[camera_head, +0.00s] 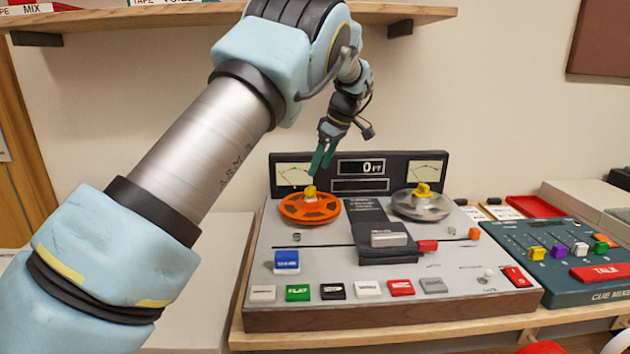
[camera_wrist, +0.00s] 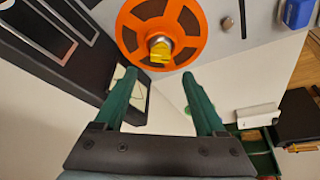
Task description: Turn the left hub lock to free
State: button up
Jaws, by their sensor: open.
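The left hub lock is a yellow knob (camera_head: 310,192) on the orange reel (camera_head: 297,209) at the left of the tape machine. In the wrist view the yellow knob (camera_wrist: 160,51) sits at the middle of the orange reel (camera_wrist: 187,20), beyond my fingertips. My gripper (camera_head: 318,172) has green fingers pointing down, close above the left hub in the head view. In the wrist view my gripper (camera_wrist: 159,78) is open, its fingers apart with nothing between them. The knob's exact turned position is hard to tell.
The right reel (camera_head: 422,208) has its own yellow hub lock (camera_head: 423,189). A dark meter panel (camera_head: 362,167) stands behind the reels. The head block (camera_head: 378,222) lies between them. Several buttons line the front, and a cue mixer (camera_head: 590,285) stands at right.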

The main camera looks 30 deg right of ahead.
jog(key=shift+v, duration=1.8)
